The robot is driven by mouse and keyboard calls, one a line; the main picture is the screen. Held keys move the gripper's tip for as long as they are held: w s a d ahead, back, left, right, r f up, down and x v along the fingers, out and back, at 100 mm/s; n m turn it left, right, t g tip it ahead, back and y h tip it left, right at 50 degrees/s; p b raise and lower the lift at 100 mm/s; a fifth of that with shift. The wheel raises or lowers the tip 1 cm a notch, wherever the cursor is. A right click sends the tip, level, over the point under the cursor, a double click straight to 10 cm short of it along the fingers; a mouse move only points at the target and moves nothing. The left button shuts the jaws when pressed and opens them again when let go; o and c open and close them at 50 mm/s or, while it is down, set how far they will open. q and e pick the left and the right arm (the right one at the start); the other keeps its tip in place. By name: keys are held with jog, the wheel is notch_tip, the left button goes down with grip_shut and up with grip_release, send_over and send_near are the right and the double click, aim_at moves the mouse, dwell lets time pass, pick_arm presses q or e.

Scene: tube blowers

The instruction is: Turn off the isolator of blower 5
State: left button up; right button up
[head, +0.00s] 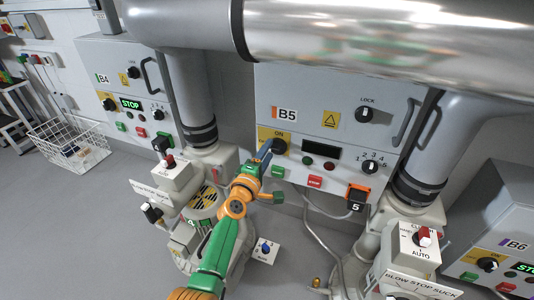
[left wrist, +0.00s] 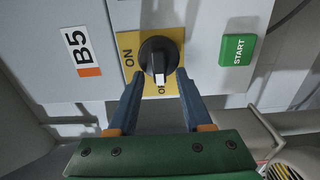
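Blower 5's isolator is a black rotary knob (head: 279,146) on a yellow plate at the left of the B5 panel (head: 300,90). In the left wrist view the knob (left wrist: 158,56) has a white mark pointing down at a label partly hidden behind it, of which an "O" shows. The "ON" label is to the knob's left. My left gripper (head: 267,151) is at the knob, open; in the left wrist view its blue fingers (left wrist: 159,82) stand either side of the knob's lower part. Whether they touch it I cannot tell. My right gripper is not in view.
The B5 display (head: 321,152) is dark. A green START button (left wrist: 237,50) and a red STOP button (head: 315,182) are close by. Panel B4 (head: 125,85) stands left, panel B6 (head: 502,225) right. Large pipes (head: 380,30) run above; blower fittings stand below.

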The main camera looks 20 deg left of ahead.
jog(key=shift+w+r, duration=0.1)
pick_arm(q)
jog(key=s+p, duration=0.2)
jog(key=s, duration=0.5)
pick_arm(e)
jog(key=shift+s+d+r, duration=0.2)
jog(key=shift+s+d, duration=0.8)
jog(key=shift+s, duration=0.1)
pick_arm(q)
jog(key=shift+a+f, duration=0.1)
